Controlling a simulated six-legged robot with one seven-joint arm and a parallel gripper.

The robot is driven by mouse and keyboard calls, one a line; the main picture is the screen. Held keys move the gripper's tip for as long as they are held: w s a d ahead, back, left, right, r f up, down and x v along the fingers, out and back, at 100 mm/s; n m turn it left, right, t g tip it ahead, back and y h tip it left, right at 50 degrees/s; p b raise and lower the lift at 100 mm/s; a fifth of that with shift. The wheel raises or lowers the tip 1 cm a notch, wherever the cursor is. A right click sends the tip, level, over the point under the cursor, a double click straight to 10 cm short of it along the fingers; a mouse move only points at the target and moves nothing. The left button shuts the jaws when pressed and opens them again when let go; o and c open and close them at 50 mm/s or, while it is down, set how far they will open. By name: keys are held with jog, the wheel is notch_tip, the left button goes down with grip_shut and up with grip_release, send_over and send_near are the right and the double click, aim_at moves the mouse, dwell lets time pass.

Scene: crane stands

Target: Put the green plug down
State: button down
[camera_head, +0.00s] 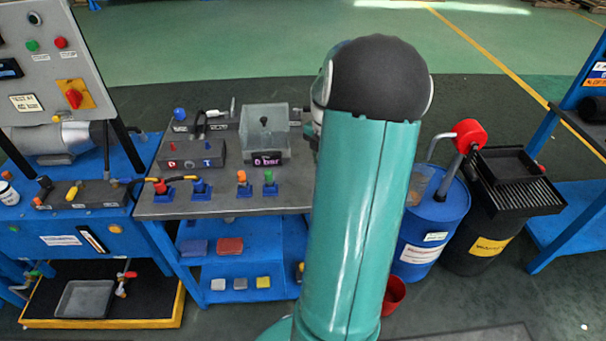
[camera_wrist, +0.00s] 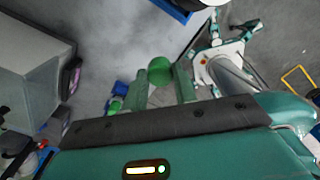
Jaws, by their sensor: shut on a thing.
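A round green plug (camera_wrist: 160,70) is between the two fingers of my gripper (camera_wrist: 162,86) in the wrist view. My gripper is shut on it and holds it over the grey bench top (camera_wrist: 112,45). Whether the plug touches the bench top I cannot tell. Another green piece (camera_wrist: 115,105) shows beside a blue holder, left of my fingers. In the head view a green fitting (camera_head: 269,178) stands upright in a blue holder on the bench. There my arm hides the gripper and the held plug.
A grey box with a "0 bar" display (camera_head: 267,159) stands on the bench, also at left in the wrist view (camera_wrist: 25,80). An orange fitting (camera_head: 242,178) stands left of the green one. A blue drum (camera_head: 433,220) and a black bin (camera_head: 490,215) are right of my arm.

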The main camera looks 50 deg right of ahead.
jog(key=w+f, duration=0.2)
jog(key=w+a+f, duration=0.1)
jog(key=w+f, duration=0.1)
jog(key=f, duration=0.1)
jog(key=shift+w+f, duration=0.15)
jog(key=shift+w, duration=0.1)
jog(key=shift+w+a+f, duration=0.1)
jog(key=shift+w+f, duration=0.05)
jog(key=shift+f, duration=0.8)
jog(key=shift+w+f, duration=0.15)
jog(key=shift+f, duration=0.75)
jog(key=c, duration=1.1)
grip_release()
jog(key=shift+f, duration=0.1)
